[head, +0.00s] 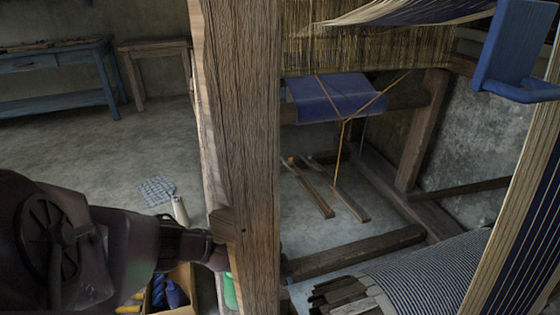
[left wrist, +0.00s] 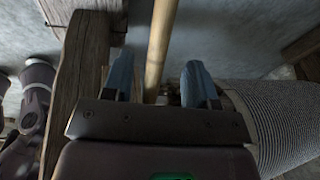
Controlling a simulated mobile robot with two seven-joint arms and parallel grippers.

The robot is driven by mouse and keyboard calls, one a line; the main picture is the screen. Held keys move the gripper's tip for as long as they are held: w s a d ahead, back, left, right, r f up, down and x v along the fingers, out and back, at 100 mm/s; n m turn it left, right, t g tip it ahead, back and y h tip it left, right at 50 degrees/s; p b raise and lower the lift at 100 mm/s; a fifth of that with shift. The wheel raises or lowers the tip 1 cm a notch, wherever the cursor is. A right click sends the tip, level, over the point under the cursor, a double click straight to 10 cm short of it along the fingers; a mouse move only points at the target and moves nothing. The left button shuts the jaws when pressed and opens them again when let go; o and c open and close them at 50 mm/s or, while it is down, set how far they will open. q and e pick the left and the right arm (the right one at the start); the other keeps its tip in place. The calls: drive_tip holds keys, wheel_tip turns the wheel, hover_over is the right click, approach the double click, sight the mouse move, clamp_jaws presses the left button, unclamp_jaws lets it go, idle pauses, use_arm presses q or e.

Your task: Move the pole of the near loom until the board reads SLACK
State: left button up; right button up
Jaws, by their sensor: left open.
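The near loom has a thick wooden post (head: 242,150) standing upright in front of me in the head view. In the left wrist view a pale, slim wooden pole (left wrist: 160,40) runs down between the fingers of my left gripper (left wrist: 159,65). The two blue-grey fingers are open, one on each side of the pole, and I see a gap on both sides. In the head view my left gripper (head: 216,258) is low beside the post, its fingertips hidden behind the wood. No board with a reading is in view, and my right gripper is not in view.
A roll of striped cloth (head: 430,268) lies at lower right, also seen in the left wrist view (left wrist: 285,120). Treadles (head: 312,190) hang by cords under the warp threads (head: 365,50). A box (head: 180,284) with yarn is on the floor. A blue table (head: 60,62) stands at the back left.

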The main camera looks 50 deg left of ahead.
use_arm(q)
drive_tip(key=v, duration=0.3)
drive_tip(key=shift+r+p, duration=0.1)
drive_tip(key=shift+p, duration=0.3)
drive_tip(key=shift+s, duration=0.15)
